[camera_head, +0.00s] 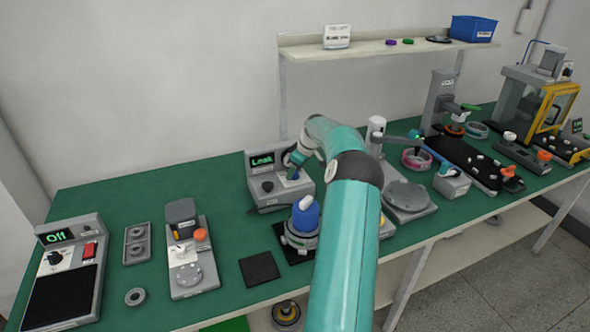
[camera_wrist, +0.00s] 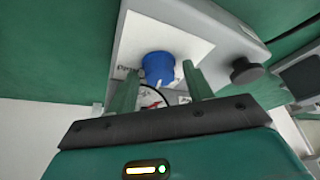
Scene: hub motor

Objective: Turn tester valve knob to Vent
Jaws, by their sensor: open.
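The tester (camera_head: 268,203) is a grey box on the green bench with a small screen (camera_head: 262,160) reading "Leak". Its blue valve knob (camera_wrist: 158,66) has a white pointer mark and sits on a white label plate (camera_wrist: 190,45) in the wrist view. The pointer faces toward my gripper; the label words are partly hidden and too blurred to read fully. My gripper (camera_wrist: 161,76) is open, one finger on each side of the blue knob, with visible gaps. In the head view my gripper (camera_head: 297,160) is over the right part of the tester.
A black round knob (camera_wrist: 245,71) sits beside the label plate. In front of the tester stands a blue-topped part (camera_head: 305,214) on a fixture. A dark square pad (camera_head: 259,269) lies to its left. Other stations stand on both sides along the bench.

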